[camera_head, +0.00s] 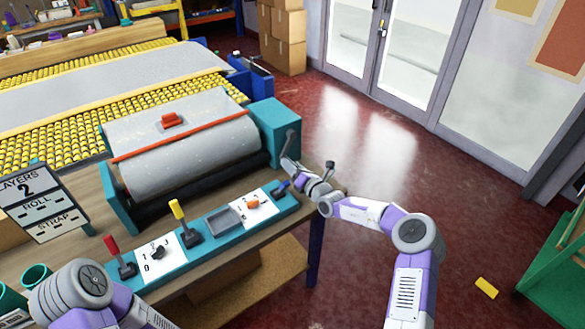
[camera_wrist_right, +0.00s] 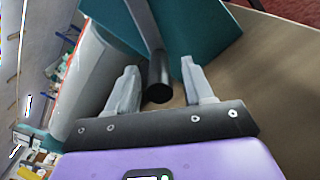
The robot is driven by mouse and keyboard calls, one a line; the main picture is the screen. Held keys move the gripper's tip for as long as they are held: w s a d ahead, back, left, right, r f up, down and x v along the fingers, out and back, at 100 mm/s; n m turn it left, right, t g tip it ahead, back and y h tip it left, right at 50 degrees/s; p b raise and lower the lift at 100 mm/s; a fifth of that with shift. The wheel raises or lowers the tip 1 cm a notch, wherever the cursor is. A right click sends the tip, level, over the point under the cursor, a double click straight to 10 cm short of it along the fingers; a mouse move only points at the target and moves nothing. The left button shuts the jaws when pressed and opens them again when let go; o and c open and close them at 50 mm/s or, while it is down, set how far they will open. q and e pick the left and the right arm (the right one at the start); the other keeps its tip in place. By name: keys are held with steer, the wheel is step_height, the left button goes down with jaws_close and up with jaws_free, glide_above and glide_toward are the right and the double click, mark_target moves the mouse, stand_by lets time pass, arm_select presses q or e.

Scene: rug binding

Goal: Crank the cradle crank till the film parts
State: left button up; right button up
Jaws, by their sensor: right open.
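The cradle crank (camera_head: 288,143) is a dark grey arm on the right side of the teal housing at the cradle's right end. In the right wrist view the crank arm (camera_wrist_right: 143,25) ends in a round dark handle (camera_wrist_right: 158,92). My right gripper (camera_head: 287,163) is at the crank; its open fingers (camera_wrist_right: 158,88) stand either side of the handle, with gaps visible. A grey speckled roll (camera_head: 190,155) lies in the cradle, with an orange-red bar across it. I cannot make out the film. My left arm shows at lower left, its gripper out of view.
A teal control panel (camera_head: 215,228) with levers and dials runs along the bench front. A sign (camera_head: 38,200) reading layers 2, roll, strap stands at left. Yellow roller conveyors lie behind.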

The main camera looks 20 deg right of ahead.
steer(key=shift+c, duration=0.2)
jaws_close()
steer(key=a+r+m+p, duration=0.1)
steer(key=m+p, duration=0.1)
steer(key=p, duration=0.2)
steer(key=a+r+m+p, duration=0.1)
steer(key=m+p, duration=0.1)
steer(key=p, duration=0.2)
steer(key=shift+s+a+r, duration=0.3)
steer(key=shift+s+a, duration=0.05)
steer(key=shift+s, duration=0.05)
steer(key=shift+s+a+r+p, duration=0.1)
steer(key=shift+a+r+p, duration=0.3)
steer(key=shift+p, duration=0.7)
steer(key=shift+d, duration=0.1)
